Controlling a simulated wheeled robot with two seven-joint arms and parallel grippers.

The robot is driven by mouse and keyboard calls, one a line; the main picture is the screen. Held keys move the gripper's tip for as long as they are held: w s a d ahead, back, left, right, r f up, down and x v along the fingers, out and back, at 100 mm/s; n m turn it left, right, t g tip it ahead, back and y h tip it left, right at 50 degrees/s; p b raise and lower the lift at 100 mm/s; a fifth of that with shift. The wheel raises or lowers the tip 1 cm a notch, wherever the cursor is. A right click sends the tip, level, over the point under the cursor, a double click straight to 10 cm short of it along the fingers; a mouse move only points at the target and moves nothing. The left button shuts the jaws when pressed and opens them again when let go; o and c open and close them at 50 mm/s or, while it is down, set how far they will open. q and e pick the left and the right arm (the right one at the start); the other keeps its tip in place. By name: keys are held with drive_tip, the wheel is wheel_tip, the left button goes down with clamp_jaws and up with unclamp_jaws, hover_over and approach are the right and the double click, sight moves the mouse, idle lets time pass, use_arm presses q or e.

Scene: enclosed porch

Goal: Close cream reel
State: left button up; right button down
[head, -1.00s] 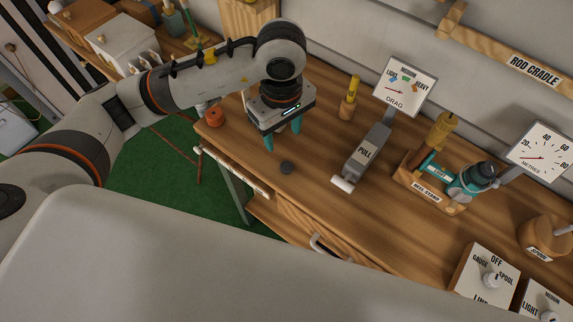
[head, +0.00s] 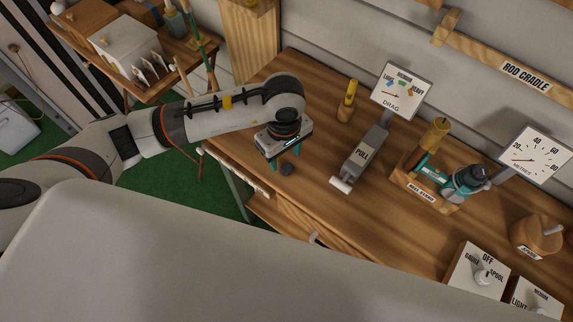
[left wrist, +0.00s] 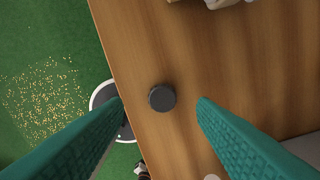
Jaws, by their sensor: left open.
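A small dark round cap (head: 287,169) lies on the wooden bench near its front edge. It also shows in the left wrist view (left wrist: 161,98), between and beyond my fingertips. My left gripper (head: 284,160) points down over it, with its teal fingers open, empty and apart; I cannot tell the exact height. A teal reel (head: 466,182) with a dark top sits on the wooden reel stand (head: 421,188) farther right. I cannot make out a cream-coloured reel. My right gripper is out of view.
A grey PULL lever (head: 360,160) and DRAG gauge (head: 401,90) stand right of the gripper. A yellow-topped wooden peg (head: 348,101) is behind. A METRES dial (head: 536,152) and switch boxes (head: 478,278) are at right. The bench between lever and front edge is mostly clear.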

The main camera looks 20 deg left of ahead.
sight(287, 167)
use_arm(q)
drive_tip(key=f, duration=0.1)
drive_tip(key=f+p, duration=0.1)
drive_tip(key=f, duration=0.1)
drive_tip(key=shift+d+f, duration=0.25)
drive_tip(key=shift+f, duration=0.4)
drive_tip(key=c, duration=1.1)
